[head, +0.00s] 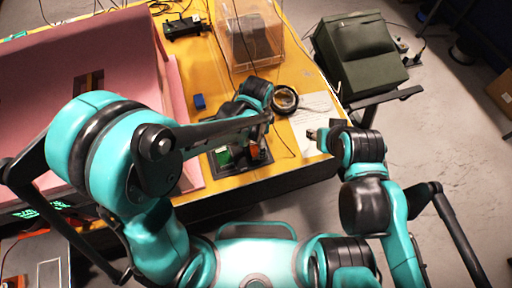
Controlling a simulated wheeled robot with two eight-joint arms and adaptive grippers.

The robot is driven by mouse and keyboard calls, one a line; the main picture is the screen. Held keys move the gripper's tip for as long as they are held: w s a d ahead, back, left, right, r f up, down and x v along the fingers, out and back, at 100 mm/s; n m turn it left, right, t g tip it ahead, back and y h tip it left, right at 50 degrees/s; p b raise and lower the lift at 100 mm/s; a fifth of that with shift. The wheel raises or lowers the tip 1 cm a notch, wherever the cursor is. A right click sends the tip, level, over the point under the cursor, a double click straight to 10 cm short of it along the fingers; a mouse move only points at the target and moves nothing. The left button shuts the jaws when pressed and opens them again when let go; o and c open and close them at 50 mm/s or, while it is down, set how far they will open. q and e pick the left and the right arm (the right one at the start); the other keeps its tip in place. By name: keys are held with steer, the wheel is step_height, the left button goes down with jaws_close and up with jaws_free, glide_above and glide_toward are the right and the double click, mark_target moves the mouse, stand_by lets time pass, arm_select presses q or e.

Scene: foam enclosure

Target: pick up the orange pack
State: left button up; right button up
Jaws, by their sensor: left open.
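The orange pack (253,148) is a small orange-brown shape in a dark tray (238,170) near the front edge of the yellow table. My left gripper (261,143) is over the tray, right by the pack, and open. The wrist and forearm partly cover this spot, and I cannot tell whether the fingers touch the pack. A green item (224,155) is in the tray, left of the pack. My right gripper (316,135) is by the table's right edge, away from the tray; its fingers are too small to read.
A pink foam enclosure (60,75) fills the table's left side. A blue block (199,101), a black cable coil (285,100) and a white sheet (315,115) lie around the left wrist. A clear box (262,55) stands behind. A dark green case (358,55) is to the right.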

mark_target(256, 147)
arm_select(q)
step_height(256, 147, down, 4)
steer(key=shift+w+a+b, duration=0.1)
steer(key=shift+w+b, duration=0.05)
steer(key=shift+b, duration=0.25)
steer(key=c, duration=1.2)
steer(key=shift+c, duration=0.2)
